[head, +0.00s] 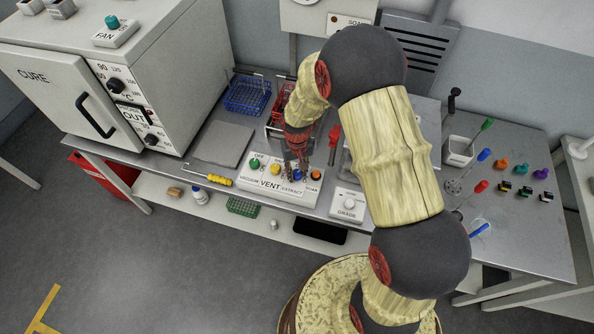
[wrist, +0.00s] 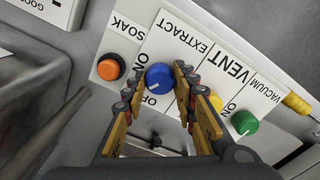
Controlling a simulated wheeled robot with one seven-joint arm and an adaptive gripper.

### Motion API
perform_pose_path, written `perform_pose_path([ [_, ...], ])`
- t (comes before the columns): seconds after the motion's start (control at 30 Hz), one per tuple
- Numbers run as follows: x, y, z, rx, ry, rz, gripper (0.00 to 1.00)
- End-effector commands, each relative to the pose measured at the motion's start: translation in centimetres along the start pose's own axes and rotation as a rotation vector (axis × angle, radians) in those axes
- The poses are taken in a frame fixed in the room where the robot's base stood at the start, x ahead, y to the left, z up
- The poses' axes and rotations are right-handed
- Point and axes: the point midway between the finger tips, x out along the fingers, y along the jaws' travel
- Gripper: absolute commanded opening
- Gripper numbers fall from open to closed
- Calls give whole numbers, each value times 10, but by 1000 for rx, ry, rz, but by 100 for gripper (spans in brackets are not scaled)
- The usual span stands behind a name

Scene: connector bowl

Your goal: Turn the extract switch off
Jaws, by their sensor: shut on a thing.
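The extract switch is a blue round knob (wrist: 158,77) on a white panel (wrist: 205,62), with the word EXTRACT above it in the wrist view. In the head view the panel (head: 262,182) lies on the bench, and the blue knob is mostly hidden by my gripper. My gripper (wrist: 157,80) points down at the panel, with one finger on each side of the blue knob, shut on it.
An orange SOAK knob (wrist: 110,68) is close on one side. A yellow knob (wrist: 216,103) and a green knob (wrist: 244,122) are on the other. The GRADE box (head: 347,205) and red-handled tool (head: 334,134) are near my gripper. A grey mat (head: 221,144) lies left.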

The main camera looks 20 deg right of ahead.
Motion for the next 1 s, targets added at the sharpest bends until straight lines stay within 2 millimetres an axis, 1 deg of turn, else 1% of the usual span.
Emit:
perform_pose_path([
  [0.3,0,0,0,-286,1,0,2],
  [0.5,0,0,0,-427,1,0,2],
  [0.7,0,-1,0,-521,1,0,2],
  [1.0,0,-1,0,-579,1,0,2],
])
